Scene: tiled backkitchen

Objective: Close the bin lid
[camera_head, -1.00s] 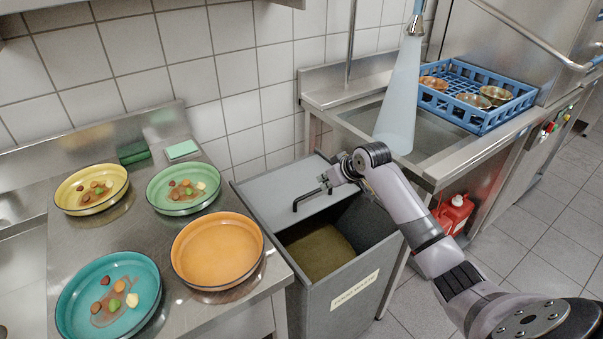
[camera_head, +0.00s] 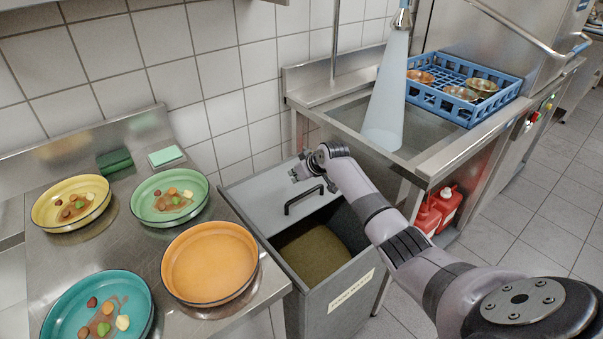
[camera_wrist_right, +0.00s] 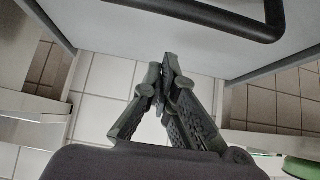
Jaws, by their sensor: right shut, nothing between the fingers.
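The grey bin (camera_head: 341,313) stands between the counter and the sink, with a "food waste" label on its front. Its light grey lid (camera_head: 262,200) covers the rear part, and the front part is open, showing brown contents. A black bar handle (camera_head: 303,199) is on the lid; it also shows at the top of the right wrist view (camera_wrist_right: 215,25). My right gripper (camera_head: 298,172) is shut and empty, above the lid's rear area, beyond the handle. In the right wrist view its fingertips (camera_wrist_right: 166,72) are by the lid's edge; contact cannot be told. My left gripper is out of view.
The steel counter at left holds yellow (camera_head: 71,203), green, orange (camera_head: 210,262) and teal bowls, some with food scraps. At right are a sink, a hanging spray (camera_head: 388,95), a blue rack (camera_head: 465,90) and red canisters (camera_head: 437,210). The tiled wall is close behind the bin.

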